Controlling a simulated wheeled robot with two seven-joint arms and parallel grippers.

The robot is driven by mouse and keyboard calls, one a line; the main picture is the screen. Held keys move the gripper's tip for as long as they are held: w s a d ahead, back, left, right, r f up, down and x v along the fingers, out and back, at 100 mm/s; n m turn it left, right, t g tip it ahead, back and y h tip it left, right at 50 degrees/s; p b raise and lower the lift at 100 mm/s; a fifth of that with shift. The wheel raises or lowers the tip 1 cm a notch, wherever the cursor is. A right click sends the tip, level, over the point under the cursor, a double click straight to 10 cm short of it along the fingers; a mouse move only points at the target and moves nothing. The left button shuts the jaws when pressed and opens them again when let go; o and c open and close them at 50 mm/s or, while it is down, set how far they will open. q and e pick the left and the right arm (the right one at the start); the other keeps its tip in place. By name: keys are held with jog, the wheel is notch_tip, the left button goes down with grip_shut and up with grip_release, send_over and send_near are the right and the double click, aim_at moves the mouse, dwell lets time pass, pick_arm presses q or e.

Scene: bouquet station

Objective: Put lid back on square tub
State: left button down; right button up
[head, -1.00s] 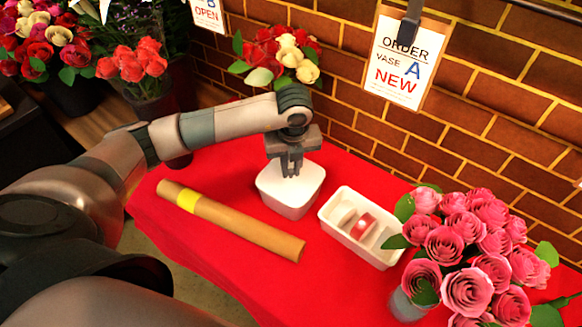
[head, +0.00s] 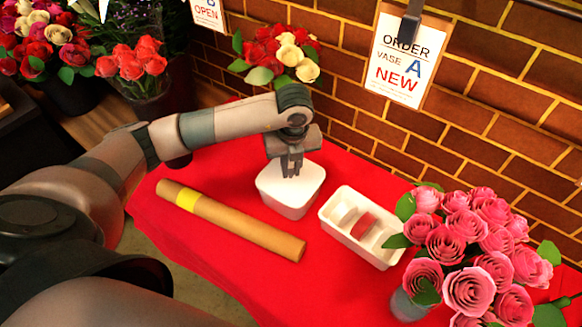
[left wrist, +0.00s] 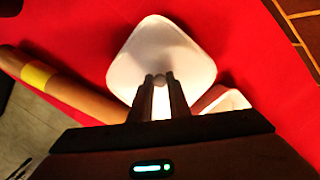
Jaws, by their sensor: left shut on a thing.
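The square tub (head: 285,206) is white with rounded corners and stands on the red table. A white lid (head: 305,176) covers its top; in the left wrist view the lid (left wrist: 160,48) is a pale rounded square with a small knob (left wrist: 160,79) near the fingertips. My left gripper (head: 291,172) points down over the lid and is shut on the knob; its fingers also show in the left wrist view (left wrist: 161,90). The lid appears to sit on the tub, but the wrist view does not show the seam. My right gripper is not in view.
A cardboard tube (head: 235,222) with a yellow band lies left of the tub. A white divided tray (head: 340,228) holding a red item (head: 362,226) is close on the right. Pink roses (head: 470,245) fill the front right. A brick wall (head: 480,120) stands behind.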

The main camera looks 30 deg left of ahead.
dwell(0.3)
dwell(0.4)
pick_arm(q)
jog(key=c, duration=1.1)
grip_release()
jog(key=shift+r+p, duration=1.85)
jog(key=shift+r, duration=1.65)
grip_shut()
